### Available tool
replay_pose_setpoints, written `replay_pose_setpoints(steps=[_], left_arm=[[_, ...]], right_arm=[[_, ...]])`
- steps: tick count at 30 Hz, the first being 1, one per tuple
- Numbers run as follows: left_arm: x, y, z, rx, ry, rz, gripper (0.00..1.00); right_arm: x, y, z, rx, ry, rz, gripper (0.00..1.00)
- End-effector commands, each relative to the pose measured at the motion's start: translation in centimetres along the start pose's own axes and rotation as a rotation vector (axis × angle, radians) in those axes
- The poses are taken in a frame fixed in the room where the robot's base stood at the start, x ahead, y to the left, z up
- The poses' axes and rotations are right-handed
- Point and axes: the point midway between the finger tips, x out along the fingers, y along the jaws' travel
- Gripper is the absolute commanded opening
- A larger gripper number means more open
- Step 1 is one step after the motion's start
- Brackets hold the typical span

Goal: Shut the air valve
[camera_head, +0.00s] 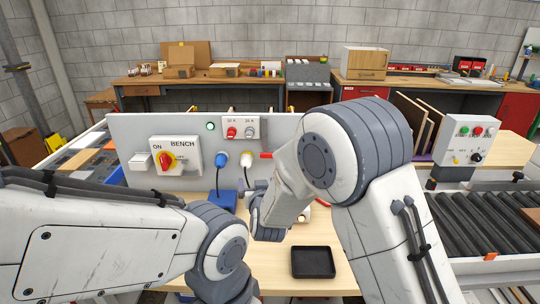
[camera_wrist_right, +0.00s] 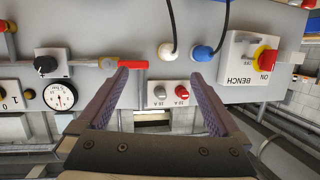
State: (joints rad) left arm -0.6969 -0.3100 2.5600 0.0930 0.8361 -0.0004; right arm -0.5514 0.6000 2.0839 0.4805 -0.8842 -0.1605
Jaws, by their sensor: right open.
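The air valve's red lever (camera_wrist_right: 134,65) shows in the right wrist view, which sees the panel upside down. In the head view only part of the red lever (camera_head: 266,156) shows; my right arm hides the rest of the valve. My right gripper (camera_wrist_right: 160,76) is open and empty in front of the panel, its left finger in that view close to the lever. I cannot tell whether they touch. In the head view the right gripper (camera_head: 258,187) is partly hidden by its wrist. My left gripper is not in view.
The grey panel (camera_head: 130,130) carries a bench switch (camera_head: 176,155), a blue plug (camera_head: 222,160), a white plug (camera_head: 246,160) and two small switches (camera_wrist_right: 169,94). A pressure gauge (camera_wrist_right: 60,96) and black knob (camera_wrist_right: 47,65) sit beside the valve. A black tray (camera_head: 313,262) lies on the bench.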

Motion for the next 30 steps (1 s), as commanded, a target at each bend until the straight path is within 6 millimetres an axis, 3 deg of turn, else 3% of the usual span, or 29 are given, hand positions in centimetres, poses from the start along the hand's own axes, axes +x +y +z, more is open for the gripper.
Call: replay_pose_setpoints(steps=[3,9,14,24,30], left_arm=[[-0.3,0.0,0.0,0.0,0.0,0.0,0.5],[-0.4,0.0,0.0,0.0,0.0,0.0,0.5],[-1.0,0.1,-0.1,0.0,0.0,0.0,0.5],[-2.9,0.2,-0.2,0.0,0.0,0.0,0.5],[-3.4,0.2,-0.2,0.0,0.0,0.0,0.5]], right_arm=[[1.9,2.0,-0.5,-0.013,0.144,0.09,1.0],[2.6,3.6,-1.4,-0.03,0.266,0.162,1.0],[3.9,4.0,-2.0,-0.03,0.275,0.168,1.0],[9.7,4.9,-3.6,-0.029,0.273,0.165,1.0],[11.8,5.2,-4.1,-0.03,0.273,0.165,1.0]])
